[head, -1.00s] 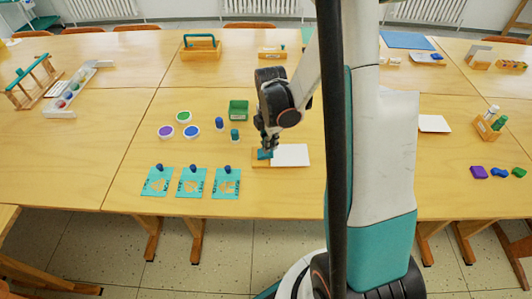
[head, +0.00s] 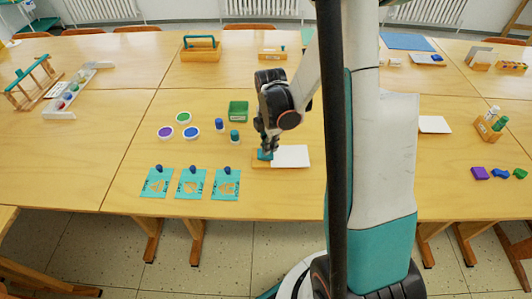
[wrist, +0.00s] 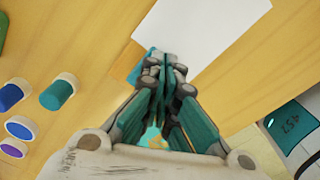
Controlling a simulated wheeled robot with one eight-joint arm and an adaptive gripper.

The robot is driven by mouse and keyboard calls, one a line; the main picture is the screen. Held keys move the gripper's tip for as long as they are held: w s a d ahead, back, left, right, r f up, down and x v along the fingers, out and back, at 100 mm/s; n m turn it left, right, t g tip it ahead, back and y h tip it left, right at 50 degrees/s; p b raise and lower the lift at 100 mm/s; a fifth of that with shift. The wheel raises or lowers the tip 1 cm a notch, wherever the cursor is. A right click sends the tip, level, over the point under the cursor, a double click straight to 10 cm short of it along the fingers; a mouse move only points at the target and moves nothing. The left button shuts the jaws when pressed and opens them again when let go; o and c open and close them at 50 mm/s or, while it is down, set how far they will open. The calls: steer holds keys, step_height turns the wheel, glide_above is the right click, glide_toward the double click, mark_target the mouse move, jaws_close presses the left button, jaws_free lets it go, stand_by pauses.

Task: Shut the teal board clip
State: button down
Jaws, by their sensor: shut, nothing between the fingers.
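The teal board clip (head: 264,155) sits at the left end of a small wooden board with a white sheet (head: 291,155) on it. My gripper (head: 269,149) is over the clip, pointing down, and partly covers it. In the wrist view the fingers (wrist: 166,66) are shut together and empty. A teal edge of the clip (wrist: 138,69) shows beside the fingertips there, with the white sheet (wrist: 205,30) just beyond. I cannot tell whether the fingertips touch the clip, or whether its lever is fully down.
A green bin (head: 238,110), stampers (head: 235,136) and round ink pads (head: 190,132) stand left of the board. Teal cards (head: 192,183) lie at the front left. The table right of the sheet is hidden by my arm.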

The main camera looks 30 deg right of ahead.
step_height(320, 180, up, 6)
steer(key=p, duration=0.4)
steer(key=shift+r, duration=0.25)
stand_by(0.5)
